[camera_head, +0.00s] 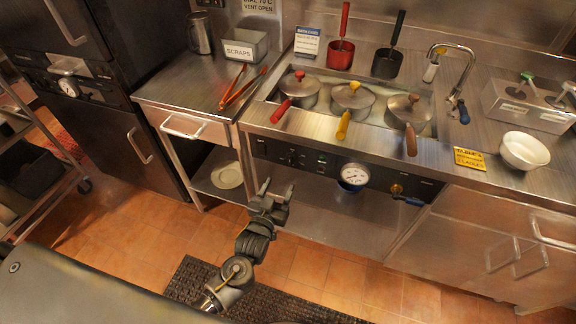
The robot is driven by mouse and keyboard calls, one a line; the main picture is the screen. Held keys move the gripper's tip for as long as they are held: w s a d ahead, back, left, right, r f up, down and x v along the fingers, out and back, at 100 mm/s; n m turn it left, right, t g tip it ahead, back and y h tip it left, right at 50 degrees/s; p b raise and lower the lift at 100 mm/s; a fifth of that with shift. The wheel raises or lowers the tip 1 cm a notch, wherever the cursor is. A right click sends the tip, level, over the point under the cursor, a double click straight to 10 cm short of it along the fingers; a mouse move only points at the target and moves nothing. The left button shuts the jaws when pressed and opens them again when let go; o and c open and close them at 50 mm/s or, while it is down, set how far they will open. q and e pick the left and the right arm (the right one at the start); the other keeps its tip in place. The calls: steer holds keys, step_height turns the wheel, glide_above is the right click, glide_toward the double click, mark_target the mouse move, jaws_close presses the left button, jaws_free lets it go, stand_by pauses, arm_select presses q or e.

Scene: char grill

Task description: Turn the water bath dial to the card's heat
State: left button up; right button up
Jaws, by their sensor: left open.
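The water bath (262,113) is a steel well set in the counter, with several lidded pots in it. Its dark front panel (270,151) carries small black knobs (293,160), too small to read any setting. My left gripper (277,187) is open and empty, in front of and below the knobs, apart from the panel. My right gripper is out of view.
A brass valve with a blue lever (405,198) sticks out right of the gauge. A yellow card (469,158) and a white bowl (525,150) are at the right.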

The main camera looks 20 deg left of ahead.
mark_target(289, 163)
arm_select(q)
steer(key=w, duration=0.5)
steer(key=w+p, duration=0.1)
steer(key=w, duration=0.2)
steer(key=shift+w+d, duration=0.25)
steer(key=shift+w, duration=0.65)
steer(key=c, duration=0.9)
steer(key=shift+c, duration=0.5)
